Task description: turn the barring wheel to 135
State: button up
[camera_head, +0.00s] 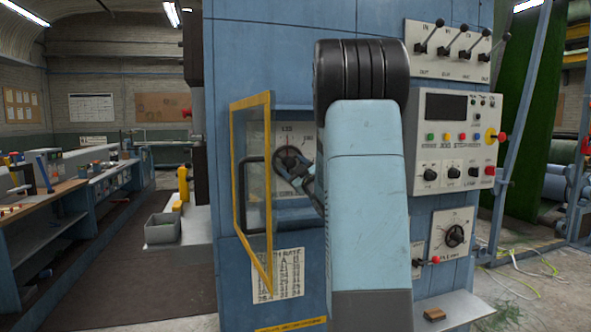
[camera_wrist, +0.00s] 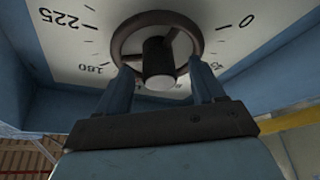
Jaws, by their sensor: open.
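The barring wheel (camera_wrist: 194,37) is a dark ring with a dark hub and a pale-ended round knob (camera_wrist: 160,81) towards the camera. It sits on a white dial plate (camera_wrist: 75,45) marked 225, 180 and 0, seen upside down in the wrist view. In the head view the wheel (camera_head: 288,157) is small and partly hidden by my arm. My gripper (camera_wrist: 160,70) is open, with one blue finger on each side of the knob, their tips near the wheel's lower rim. I cannot tell whether they touch. The pointer's exact reading is unclear.
A yellow-framed clear door (camera_head: 268,190) stands swung open left of the dial recess, close to my gripper. A switch panel (camera_head: 455,138), levers (camera_head: 462,42) and a lower dial (camera_head: 453,235) are to the right. A ledge (camera_head: 465,308) juts out below.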

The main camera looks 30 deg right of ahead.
jog(key=v, duration=1.3)
jog(key=shift+s+f, duration=0.2)
jog(key=shift+s, duration=0.15)
